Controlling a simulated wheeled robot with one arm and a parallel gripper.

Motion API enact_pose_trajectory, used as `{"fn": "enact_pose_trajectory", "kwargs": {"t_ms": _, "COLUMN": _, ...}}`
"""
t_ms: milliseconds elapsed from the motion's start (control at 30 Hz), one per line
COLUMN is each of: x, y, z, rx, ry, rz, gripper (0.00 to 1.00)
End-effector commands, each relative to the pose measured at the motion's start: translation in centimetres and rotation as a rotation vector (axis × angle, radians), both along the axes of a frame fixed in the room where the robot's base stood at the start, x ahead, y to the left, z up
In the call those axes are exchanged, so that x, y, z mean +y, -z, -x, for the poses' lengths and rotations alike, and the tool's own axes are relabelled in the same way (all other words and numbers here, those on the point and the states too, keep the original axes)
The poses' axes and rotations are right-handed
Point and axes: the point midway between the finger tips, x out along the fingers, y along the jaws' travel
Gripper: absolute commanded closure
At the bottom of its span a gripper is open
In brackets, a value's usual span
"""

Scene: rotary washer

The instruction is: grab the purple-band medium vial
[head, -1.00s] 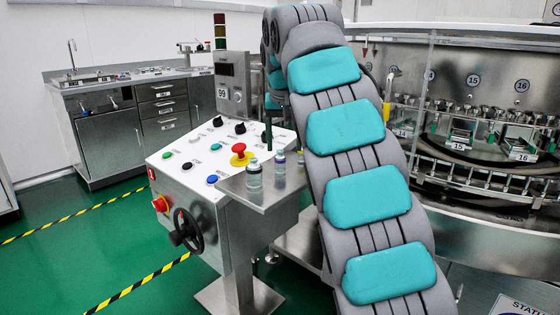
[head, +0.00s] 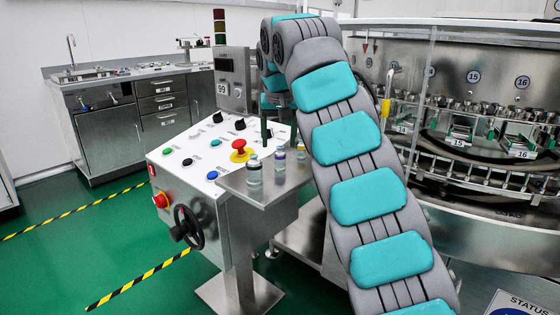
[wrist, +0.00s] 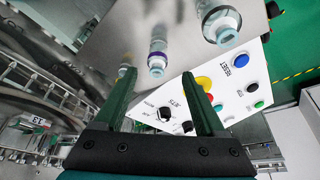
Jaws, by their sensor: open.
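The purple-band vial (head: 280,163) stands upright on the steel shelf (head: 238,187) beside the control panel, between two other vials. In the wrist view the purple-band vial (wrist: 158,52) lies just beyond my fingertips, roughly in line with the gap between them. My gripper (wrist: 160,82) is open and empty, its two dark green fingers apart.
A red emergency button (head: 241,148) and other knobs rise from the panel. The rotary washer (head: 480,200) is at the right.

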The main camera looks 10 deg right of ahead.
Motion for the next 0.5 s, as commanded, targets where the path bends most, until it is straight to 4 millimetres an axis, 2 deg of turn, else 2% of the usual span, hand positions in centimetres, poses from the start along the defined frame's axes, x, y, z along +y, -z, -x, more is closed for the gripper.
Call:
{"fn": "enact_pose_trajectory", "kwargs": {"t_ms": 133, "x": -0.3, "y": 1.0, "z": -0.3, "rx": -0.001, "ry": 0.002, "rz": 0.004, "gripper": 0.28}}
{"fn": "enact_pose_trajectory", "kwargs": {"t_ms": 400, "x": -0.7, "y": 4.2, "z": -1.5, "rx": 0.003, "ry": 0.001, "rz": 0.001, "gripper": 0.28}}
{"fn": "enact_pose_trajectory", "kwargs": {"t_ms": 500, "x": -0.7, "y": 4.7, "z": -1.8, "rx": 0.001, "ry": 0.0, "rz": 0.001, "gripper": 0.28}}
